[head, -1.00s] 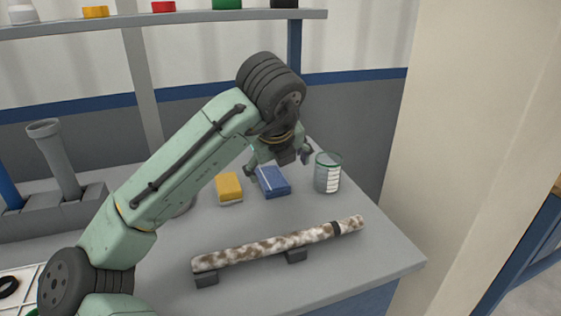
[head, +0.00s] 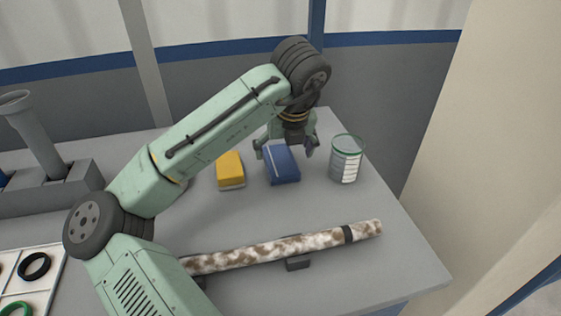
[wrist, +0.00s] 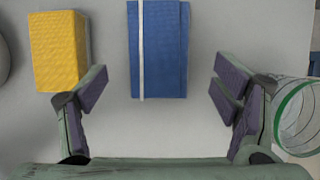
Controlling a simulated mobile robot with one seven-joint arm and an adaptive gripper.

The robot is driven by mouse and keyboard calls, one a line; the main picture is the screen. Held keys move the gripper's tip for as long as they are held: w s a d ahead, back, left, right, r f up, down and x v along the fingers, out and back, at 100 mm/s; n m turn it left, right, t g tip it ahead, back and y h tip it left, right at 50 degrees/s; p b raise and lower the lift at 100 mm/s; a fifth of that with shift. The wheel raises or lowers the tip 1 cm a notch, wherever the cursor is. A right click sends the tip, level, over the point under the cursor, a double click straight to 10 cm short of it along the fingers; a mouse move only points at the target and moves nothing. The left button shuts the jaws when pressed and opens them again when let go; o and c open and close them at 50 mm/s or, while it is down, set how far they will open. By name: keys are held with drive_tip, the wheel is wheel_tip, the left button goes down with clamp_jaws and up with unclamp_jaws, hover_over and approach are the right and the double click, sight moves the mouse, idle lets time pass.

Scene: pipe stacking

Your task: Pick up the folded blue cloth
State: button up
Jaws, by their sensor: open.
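The folded blue cloth (head: 282,166) lies on the grey table, between a yellow sponge and a clear jar. In the wrist view the cloth (wrist: 165,50) shows a pale stripe along its left side. My gripper (head: 287,149) is open above the cloth's far part in the head view. In the wrist view my gripper (wrist: 159,90) has its purple-padded fingers spread wide, one on each side of the cloth's line. Nothing is between the pads, and the cloth appears ahead of them. The exact height above the cloth is hard to tell.
The yellow sponge (head: 230,170) is left of the cloth. The clear green-rimmed jar (head: 345,160) stands close on the right, near my right finger in the wrist view. A mottled pipe (head: 285,247) rests on supports in front. Grey holders (head: 50,185) stand at left.

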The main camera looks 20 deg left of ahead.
sight(280, 157)
drive_tip(key=x, duration=0.3)
drive_tip(key=p+x, duration=0.1)
drive_tip(key=x, duration=0.1)
drive_tip(key=shift+w+a+r, duration=0.15)
drive_tip(key=shift+a, duration=0.1)
drive_tip(key=shift+c, duration=0.4)
drive_tip(key=c, duration=1.2)
drive_tip(key=shift+o, duration=0.2)
drive_tip(key=shift+r, duration=0.1)
drive_tip(key=shift+r, duration=0.45)
wheel_tip(280, 157, up, 2)
drive_tip(key=shift+r+b, duration=0.1)
drive_tip(key=shift+b, duration=0.4)
drive_tip(key=s+b, duration=0.1)
drive_tip(key=s, duration=0.4)
drive_tip(key=s+r, duration=0.1)
drive_tip(key=s, duration=0.4)
drive_tip(key=s+b, duration=0.1)
drive_tip(key=s, duration=0.5)
drive_tip(key=shift+a+r+b, duration=0.3)
drive_tip(key=shift+r, duration=0.1)
